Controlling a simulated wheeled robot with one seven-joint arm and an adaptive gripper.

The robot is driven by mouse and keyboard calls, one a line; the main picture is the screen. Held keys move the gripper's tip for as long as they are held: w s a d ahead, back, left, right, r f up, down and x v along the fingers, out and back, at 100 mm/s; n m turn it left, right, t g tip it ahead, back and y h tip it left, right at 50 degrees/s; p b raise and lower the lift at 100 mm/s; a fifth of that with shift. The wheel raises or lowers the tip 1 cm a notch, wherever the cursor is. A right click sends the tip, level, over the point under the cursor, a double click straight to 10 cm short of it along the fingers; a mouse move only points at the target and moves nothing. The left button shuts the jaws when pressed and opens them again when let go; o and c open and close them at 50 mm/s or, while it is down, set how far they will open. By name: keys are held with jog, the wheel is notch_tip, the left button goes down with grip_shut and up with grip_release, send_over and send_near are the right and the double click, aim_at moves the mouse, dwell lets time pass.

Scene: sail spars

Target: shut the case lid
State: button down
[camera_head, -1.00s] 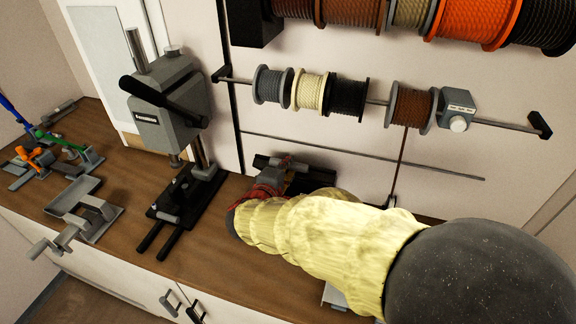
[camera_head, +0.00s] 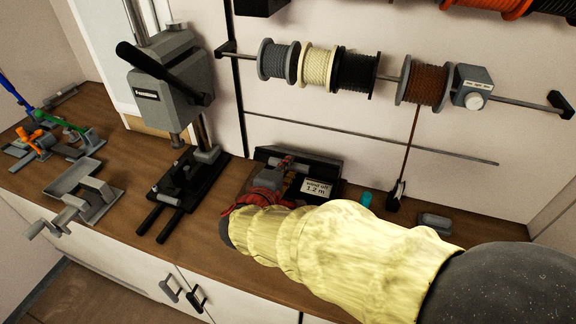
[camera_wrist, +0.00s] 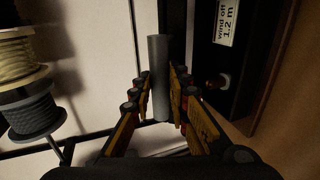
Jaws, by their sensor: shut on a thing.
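The black case (camera_head: 329,171) stands on the bench against the wall, with a white label reading "wind off 1.2 m" (camera_head: 318,188) on it. It also shows on the right of the wrist view (camera_wrist: 262,75). A grey bar (camera_wrist: 158,60) runs along the case's dark edge and lies between the yellow-and-black fingers of my gripper (camera_wrist: 160,105), which is shut on it. In the head view my gripper (camera_head: 283,182) is at the case's left part, partly hidden by my yellow-sleeved arm. The arm covers the case's front, so the lid's exact angle cannot be told.
A drill-press-like machine (camera_head: 170,85) stands left of the case. A grey vise (camera_head: 85,190) and coloured clamps (camera_head: 45,140) are further left. Cord spools (camera_head: 325,68) hang on a rod above. A teal item (camera_head: 366,199) and a grey block (camera_head: 436,221) lie to the right.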

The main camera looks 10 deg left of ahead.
jog(key=s+f+b, duration=0.2)
jog(key=f+b, duration=0.1)
jog(key=s+f+b, duration=0.1)
jog(key=b, duration=0.1)
jog(key=shift+a+f, duration=0.25)
jog(key=shift+f, duration=0.1)
jog(key=c, duration=1.6)
grip_release()
jog(key=shift+r, duration=0.1)
jog(key=shift+s, duration=0.1)
jog(key=v, duration=1.2)
